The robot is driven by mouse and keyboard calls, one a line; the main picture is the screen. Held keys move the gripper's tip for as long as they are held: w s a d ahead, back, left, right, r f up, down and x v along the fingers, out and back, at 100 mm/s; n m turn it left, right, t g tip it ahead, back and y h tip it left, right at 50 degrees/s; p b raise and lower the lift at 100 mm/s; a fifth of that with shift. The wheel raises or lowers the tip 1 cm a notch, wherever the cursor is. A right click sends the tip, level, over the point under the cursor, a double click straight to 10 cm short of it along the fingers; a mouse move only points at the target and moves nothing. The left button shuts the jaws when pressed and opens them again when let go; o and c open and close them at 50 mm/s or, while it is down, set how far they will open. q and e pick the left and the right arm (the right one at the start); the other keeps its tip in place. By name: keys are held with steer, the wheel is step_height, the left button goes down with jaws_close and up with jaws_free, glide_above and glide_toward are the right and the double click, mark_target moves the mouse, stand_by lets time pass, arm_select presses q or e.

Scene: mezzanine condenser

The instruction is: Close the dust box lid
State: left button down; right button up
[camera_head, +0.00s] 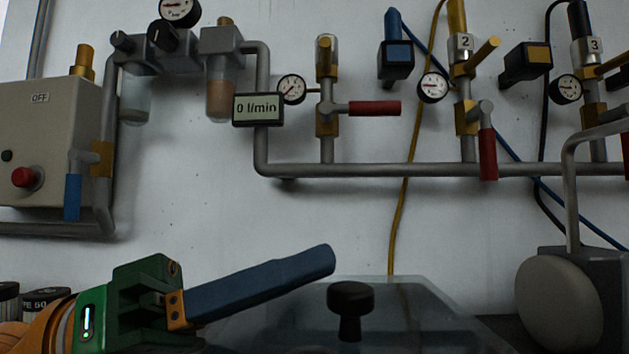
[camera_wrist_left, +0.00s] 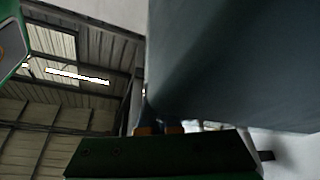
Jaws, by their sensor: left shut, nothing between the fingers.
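The dust box lid (camera_head: 415,312) is a clear, greyish panel at the bottom middle of the head view. A black knob (camera_head: 350,305) stands up from it. The lid's lower part is cut off by the frame, and I cannot tell how far open it is. My left gripper (camera_head: 328,260) comes in from the lower left, with a green body and long blue fingers. It is shut and empty, its tips just up and left of the knob, apart from it in the picture. The blue fingers also fill much of the left wrist view (camera_wrist_left: 235,65). My right gripper is not in view.
A grey pipe (camera_head: 350,170) with gauges, red-handled valves and hoses runs along the white wall behind. A control box (camera_head: 50,140) with a red button hangs at left. A round grey part (camera_head: 558,303) with a bent tube stands at right. Dark cans sit at lower left.

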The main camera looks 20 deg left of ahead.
arm_select(q)
steer(key=shift+f, duration=0.45)
steer(key=shift+d, duration=0.1)
steer(key=shift+s+f+b, duration=0.1)
steer(key=shift+f+b, duration=0.1)
steer(key=shift+b, duration=0.15)
